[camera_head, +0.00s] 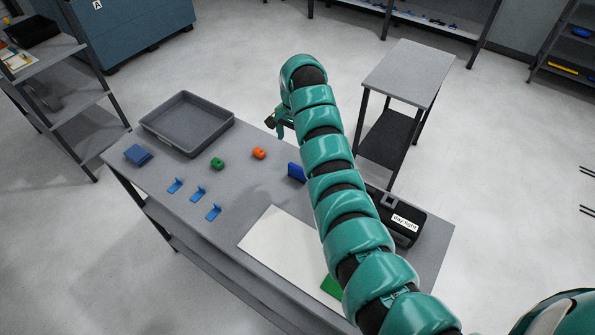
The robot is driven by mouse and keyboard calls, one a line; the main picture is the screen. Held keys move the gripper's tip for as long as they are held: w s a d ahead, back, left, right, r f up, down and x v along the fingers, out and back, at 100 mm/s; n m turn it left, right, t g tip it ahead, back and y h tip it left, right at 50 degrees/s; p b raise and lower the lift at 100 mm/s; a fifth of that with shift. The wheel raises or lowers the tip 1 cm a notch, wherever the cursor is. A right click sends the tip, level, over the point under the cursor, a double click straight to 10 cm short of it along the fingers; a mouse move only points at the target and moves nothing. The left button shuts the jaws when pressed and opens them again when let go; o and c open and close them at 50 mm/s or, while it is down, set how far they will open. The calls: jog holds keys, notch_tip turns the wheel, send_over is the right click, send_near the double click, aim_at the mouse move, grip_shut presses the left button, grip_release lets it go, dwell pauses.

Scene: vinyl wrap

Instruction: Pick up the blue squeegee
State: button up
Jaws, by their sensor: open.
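A small flat blue piece, probably the blue squeegee (294,172), is on the grey table just left of my arm. My arm may hide part of its right side. My gripper (277,124) is at the far edge of the table, beyond and slightly left of the blue piece and apart from it. It is open, small and partly hidden by my own arm; nothing is seen between its fingers.
The table (235,205) holds a grey tray (187,105), a folded blue cloth-like item (138,155), three blue brackets (198,192), green (217,163) and orange (259,153) pieces, a white sheet (280,240), a green piece (331,287) and a black box (408,212).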

aim_at(298, 167)
notch_tip(298, 167, down, 8)
jog(key=b, duration=0.3)
jog(key=shift+w+f, duration=0.1)
jog(key=shift+f, duration=0.15)
jog(key=f+p, duration=0.3)
jog(key=f, duration=0.1)
jog(key=shift+s+d+f, duration=0.1)
jog(key=shift+s+d, duration=0.1)
jog(key=shift+s, duration=0.05)
jog(key=shift+w+f, duration=0.1)
jog(key=shift+f, duration=0.9)
jog(key=shift+c, duration=0.4)
jog(key=c, duration=1)
